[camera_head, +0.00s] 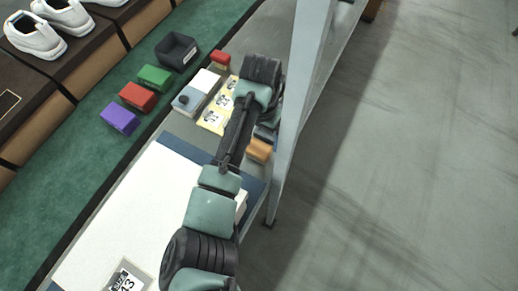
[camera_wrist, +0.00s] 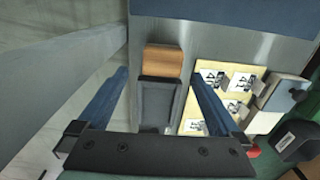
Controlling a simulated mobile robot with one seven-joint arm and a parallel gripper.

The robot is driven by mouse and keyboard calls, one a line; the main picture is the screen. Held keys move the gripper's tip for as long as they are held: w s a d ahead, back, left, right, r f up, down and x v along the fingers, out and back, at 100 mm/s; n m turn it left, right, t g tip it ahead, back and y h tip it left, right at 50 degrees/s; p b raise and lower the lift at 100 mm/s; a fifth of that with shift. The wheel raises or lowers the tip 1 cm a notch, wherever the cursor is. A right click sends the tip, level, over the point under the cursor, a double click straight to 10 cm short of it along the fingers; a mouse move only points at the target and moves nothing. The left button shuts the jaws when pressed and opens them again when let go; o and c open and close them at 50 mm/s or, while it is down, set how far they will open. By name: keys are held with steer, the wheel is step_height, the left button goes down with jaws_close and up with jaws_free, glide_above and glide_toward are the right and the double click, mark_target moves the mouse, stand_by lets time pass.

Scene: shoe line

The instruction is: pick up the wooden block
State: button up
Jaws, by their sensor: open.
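The wooden block (camera_head: 259,150) is a small orange-brown box on the grey worktop, between my arm and the grey upright post. In the wrist view the wooden block (camera_wrist: 162,61) lies at the upper middle, just above a dark grey rectangular piece that hides part of its near side. My gripper (camera_wrist: 158,76) is open, with its two blue fingers spread on either side of the dark piece and pointing toward the block. Nothing is seen held between them. In the head view my arm hides most of the gripper.
A grey post (camera_head: 297,110) stands close right of the block. Yellow label cards (camera_wrist: 228,88) and a white-grey box (camera_wrist: 283,93) lie to the right in the wrist view. Purple (camera_head: 119,119), red (camera_head: 137,96) and green (camera_head: 154,77) boxes and a dark bin (camera_head: 177,51) are on the green surface.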

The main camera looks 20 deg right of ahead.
mark_target(259, 148)
steer(key=f, duration=0.7)
steer(key=shift+w+f, duration=0.25)
steer(key=c, duration=1.2)
steer(key=shift+r, duration=0.1)
step_height(259, 148, up, 10)
steer(key=shift+f, duration=0.1)
